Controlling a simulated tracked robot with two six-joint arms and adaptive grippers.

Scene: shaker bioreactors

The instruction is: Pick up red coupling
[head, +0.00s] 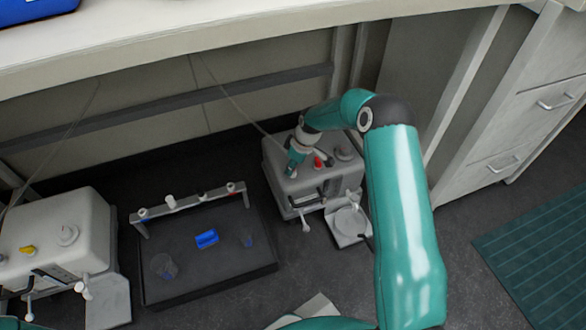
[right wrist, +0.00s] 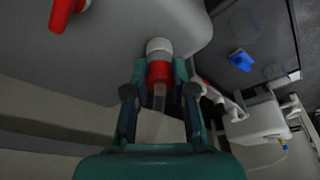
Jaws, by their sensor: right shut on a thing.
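In the right wrist view, a red coupling (right wrist: 159,72) with a white end sits between the two teal fingers of my right gripper (right wrist: 159,78). The fingers are shut on it from both sides. Its white end meets the grey top of a shaker unit (right wrist: 110,35); I cannot tell whether it is still attached there. In the head view, my right gripper (head: 291,170) points down at the left part of the right shaker unit (head: 290,192), and the coupling is hard to make out. My left gripper is not in view.
A red knob (head: 318,162) stands on the same unit, close to the right gripper. To the left, a dark tray (head: 205,285) holds a small rack (head: 187,200), a blue piece (head: 207,238) and clear vessels. A second unit (head: 60,235) stands further left.

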